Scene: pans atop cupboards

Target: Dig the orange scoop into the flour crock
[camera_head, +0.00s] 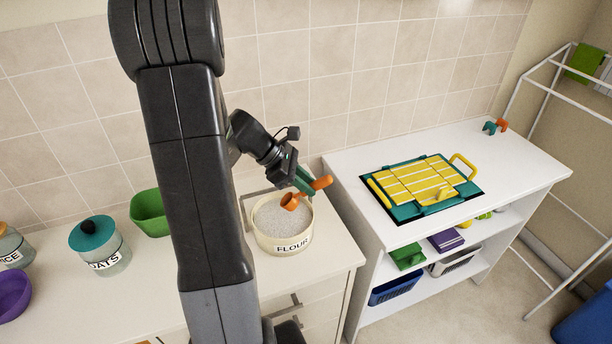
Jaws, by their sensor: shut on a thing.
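The flour crock (285,245) is a round cream tub labelled FLOUR, full of pale grey-white flour (272,219), near the right end of the left counter. Its wire handle is folded toward the left. The orange scoop (294,201) has a short cup and a thick handle reaching up to the right. My gripper (305,182) is shut on the scoop's handle. The scoop's cup is over the right half of the crock's opening. I cannot tell whether it touches the flour. My arm covers the counter left of the crock.
An oats jar (110,259) with a teal lid, a green bowl (149,211) and a purple bowl (14,296) stand on the left counter. A white shelf unit (515,178) on the right bears a yellow and teal rack (421,184). The tiled wall (330,75) is close behind.

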